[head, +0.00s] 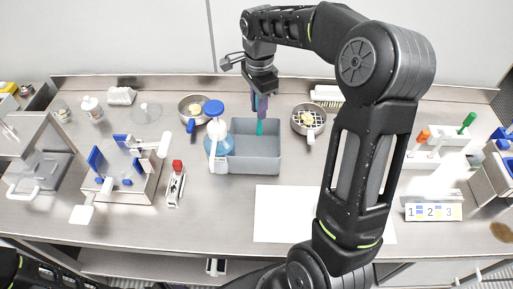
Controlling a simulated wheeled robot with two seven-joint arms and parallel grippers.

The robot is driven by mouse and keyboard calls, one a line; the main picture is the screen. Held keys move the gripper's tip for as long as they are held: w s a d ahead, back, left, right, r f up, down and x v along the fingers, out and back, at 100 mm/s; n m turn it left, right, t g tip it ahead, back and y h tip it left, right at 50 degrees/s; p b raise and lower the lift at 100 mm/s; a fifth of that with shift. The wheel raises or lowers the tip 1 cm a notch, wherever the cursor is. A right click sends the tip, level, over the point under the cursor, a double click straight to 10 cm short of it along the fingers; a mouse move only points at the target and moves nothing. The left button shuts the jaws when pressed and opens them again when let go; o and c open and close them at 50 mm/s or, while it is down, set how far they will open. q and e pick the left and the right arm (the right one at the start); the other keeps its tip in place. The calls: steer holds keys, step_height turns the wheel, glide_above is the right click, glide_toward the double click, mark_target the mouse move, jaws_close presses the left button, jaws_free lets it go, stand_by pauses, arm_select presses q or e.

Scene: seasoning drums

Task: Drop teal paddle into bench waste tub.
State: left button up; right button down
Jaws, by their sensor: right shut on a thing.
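My right gripper (262,98) points down over the grey waste tub (255,163) in the middle of the bench. It is shut on the teal paddle (260,128), which hangs upright below the fingers. The paddle's lower end shows against the inside of the tub, near its back wall; I cannot tell if it touches anything. The paddle's upper part is hidden by the gripper. My left gripper is not in view.
Pans with yellow contents stand behind left (194,107) and right (309,118) of the tub. A white sheet (285,215) lies in front. A numbered rack (433,211) stands at right.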

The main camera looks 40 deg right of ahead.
steer(key=shift+f, duration=1.4)
steer(key=c, duration=1.2)
jaws_free()
step_height(320, 180, up, 7)
steer(key=shift+r+b, duration=0.1)
steer(key=shift+b, duration=0.7)
steer(key=shift+r, duration=0.3)
